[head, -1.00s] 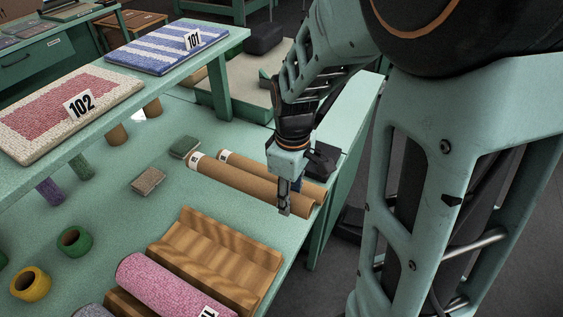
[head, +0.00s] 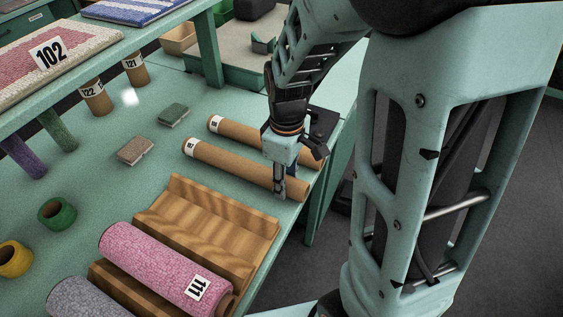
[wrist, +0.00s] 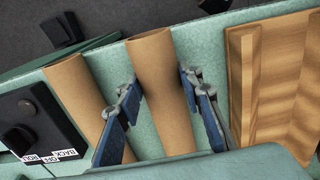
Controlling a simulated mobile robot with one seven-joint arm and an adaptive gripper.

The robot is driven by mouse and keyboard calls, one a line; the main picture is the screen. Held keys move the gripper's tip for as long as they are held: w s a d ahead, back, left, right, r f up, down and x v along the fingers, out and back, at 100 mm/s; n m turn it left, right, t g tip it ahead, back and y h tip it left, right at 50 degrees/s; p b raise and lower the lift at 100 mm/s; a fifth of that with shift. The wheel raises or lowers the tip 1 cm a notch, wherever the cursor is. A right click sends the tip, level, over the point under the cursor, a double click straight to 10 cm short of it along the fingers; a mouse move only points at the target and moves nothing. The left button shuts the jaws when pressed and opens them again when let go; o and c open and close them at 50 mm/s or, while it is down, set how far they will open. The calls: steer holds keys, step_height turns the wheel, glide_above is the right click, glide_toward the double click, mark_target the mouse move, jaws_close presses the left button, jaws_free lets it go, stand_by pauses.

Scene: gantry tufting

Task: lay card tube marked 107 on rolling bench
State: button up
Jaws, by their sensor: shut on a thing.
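Two brown card tubes lie side by side near the edge of the green bench (head: 112,185). The near tube (head: 228,165) is closest to the wooden cradle; the far tube (head: 240,129) lies behind it. Each has a small white label at its left end, too small to read, so I cannot tell which is 107. My gripper (head: 279,190) points down at the near tube's right end. In the wrist view, my gripper's blue fingers (wrist: 160,110) are shut on the near tube (wrist: 155,75), one on each side. The far tube (wrist: 80,95) is outside them. I cannot tell whether the held tube touches the bench.
A wooden cradle (head: 215,220) stands beside the near tube, with a pink roll marked 111 (head: 160,262) in front. A black box with knobs (wrist: 38,125) is beside the far tube. Two small pads (head: 136,150) lie left of the tubes. A raised shelf (head: 110,62) crosses upper left.

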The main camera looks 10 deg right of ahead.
steer(key=o, duration=1.4)
step_height(320, 180, up, 12)
steer(key=shift+r, duration=0.1)
